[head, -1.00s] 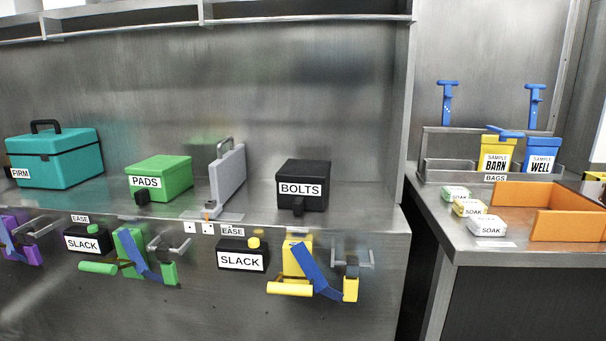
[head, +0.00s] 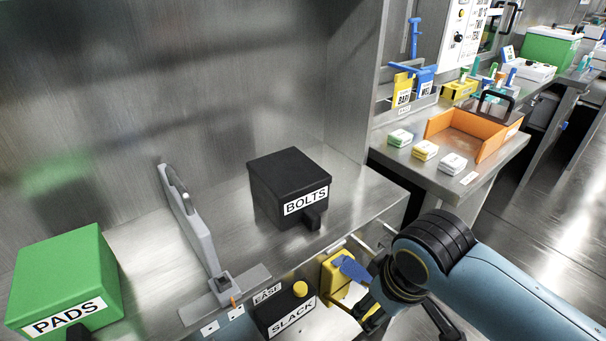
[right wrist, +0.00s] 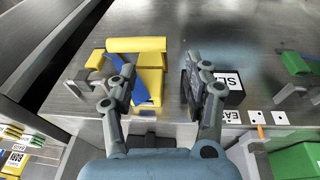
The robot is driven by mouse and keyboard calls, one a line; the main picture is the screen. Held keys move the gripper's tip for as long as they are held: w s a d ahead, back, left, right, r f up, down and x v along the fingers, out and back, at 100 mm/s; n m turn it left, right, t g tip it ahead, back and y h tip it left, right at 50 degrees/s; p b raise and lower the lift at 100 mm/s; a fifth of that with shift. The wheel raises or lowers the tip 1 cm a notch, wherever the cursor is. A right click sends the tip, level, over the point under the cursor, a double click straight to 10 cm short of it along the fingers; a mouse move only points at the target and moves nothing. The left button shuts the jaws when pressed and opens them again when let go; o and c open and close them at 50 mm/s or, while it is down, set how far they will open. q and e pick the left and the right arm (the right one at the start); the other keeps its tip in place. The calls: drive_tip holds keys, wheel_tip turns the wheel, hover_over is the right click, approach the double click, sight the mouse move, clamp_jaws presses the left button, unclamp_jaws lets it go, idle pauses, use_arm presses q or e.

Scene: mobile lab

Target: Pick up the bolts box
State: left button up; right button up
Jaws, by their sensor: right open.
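The bolts box (head: 285,183) is a black lidded box with a white BOLTS label and a small black catch on its front. It stands upright on the metal shelf (head: 345,205) in the head view. My right gripper (head: 366,300) is below and to the right of the box, in front of the shelf edge and apart from the box. In the right wrist view my right gripper (right wrist: 162,88) is open and empty, its fingers spread before the shelf front. The bolts box cannot be made out in that view. My left gripper is not in view.
A yellow holder with a blue lever (head: 338,278) and a black SLACK box (head: 285,312) stick out below the shelf edge.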

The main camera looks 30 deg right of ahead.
drive_tip(key=w+r+p, duration=0.2)
drive_tip(key=w+r, duration=0.1)
drive_tip(key=r, duration=0.4)
wheel_tip(320, 180, up, 4)
drive_tip(key=g+y, duration=0.1)
drive_tip(key=g, duration=0.2)
hover_over(315, 216)
drive_tip(key=shift+a+r+m, duration=0.1)
drive_tip(key=shift+a+m, duration=0.2)
wheel_tip(315, 216, down, 5)
drive_tip(key=shift+w+r, duration=0.1)
drive_tip(key=shift+r, duration=0.1)
drive_tip(key=f, duration=0.5)
drive_tip(key=shift+d+f, duration=0.35)
drive_tip(key=shift+f, duration=0.05)
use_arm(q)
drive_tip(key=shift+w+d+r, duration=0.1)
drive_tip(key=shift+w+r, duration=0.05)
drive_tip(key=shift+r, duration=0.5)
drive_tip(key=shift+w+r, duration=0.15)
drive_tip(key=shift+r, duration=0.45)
use_arm(e)
drive_tip(key=shift+s, duration=0.2)
clamp_jaws()
drive_tip(key=shift+w+r, duration=0.1)
